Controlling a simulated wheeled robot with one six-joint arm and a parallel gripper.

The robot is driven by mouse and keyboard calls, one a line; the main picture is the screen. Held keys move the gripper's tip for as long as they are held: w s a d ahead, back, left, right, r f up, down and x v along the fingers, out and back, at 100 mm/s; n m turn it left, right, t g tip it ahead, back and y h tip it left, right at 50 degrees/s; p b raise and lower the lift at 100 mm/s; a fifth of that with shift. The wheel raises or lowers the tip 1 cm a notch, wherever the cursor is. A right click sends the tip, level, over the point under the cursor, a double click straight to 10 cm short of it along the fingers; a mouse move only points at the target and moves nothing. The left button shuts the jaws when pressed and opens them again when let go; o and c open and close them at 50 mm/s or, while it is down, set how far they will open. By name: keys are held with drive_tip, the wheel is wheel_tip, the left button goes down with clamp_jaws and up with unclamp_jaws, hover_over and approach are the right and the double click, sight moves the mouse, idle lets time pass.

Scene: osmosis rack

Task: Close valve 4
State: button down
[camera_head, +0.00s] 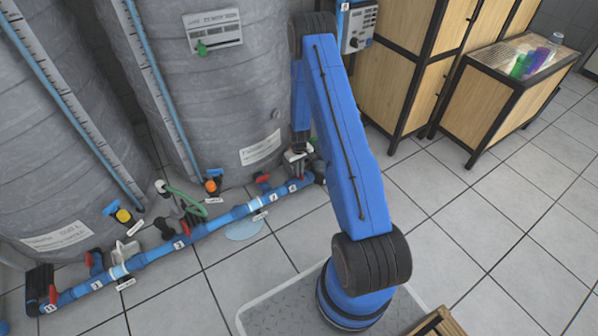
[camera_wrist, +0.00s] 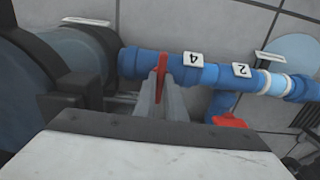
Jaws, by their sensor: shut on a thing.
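In the wrist view, the red handle of valve 4 (camera_wrist: 162,68) stands between my two grey fingers. My gripper (camera_wrist: 163,92) is shut on this handle. The handle appears to run across the blue pipe (camera_wrist: 133,62) in the picture, beside the white label "4" (camera_wrist: 193,60). In the head view, my gripper (camera_head: 298,155) reaches down to the right end of the blue pipe, close to the label "4" (camera_head: 292,188). My arm and gripper hide much of the handle there.
Large grey tanks (camera_head: 215,90) stand behind the pipe. A wooden cabinet (camera_head: 400,60) stands at the right. The tiled floor (camera_head: 480,220) at right is mostly clear.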

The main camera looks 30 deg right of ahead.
idle(0.4)
drive_tip(key=c, duration=1.8)
unclamp_jaws()
drive_tip(key=shift+r, duration=0.1)
wheel_tip(320, 180, up, 17)
drive_tip(key=shift+r, duration=0.1)
drive_tip(key=shift+r, duration=0.1)
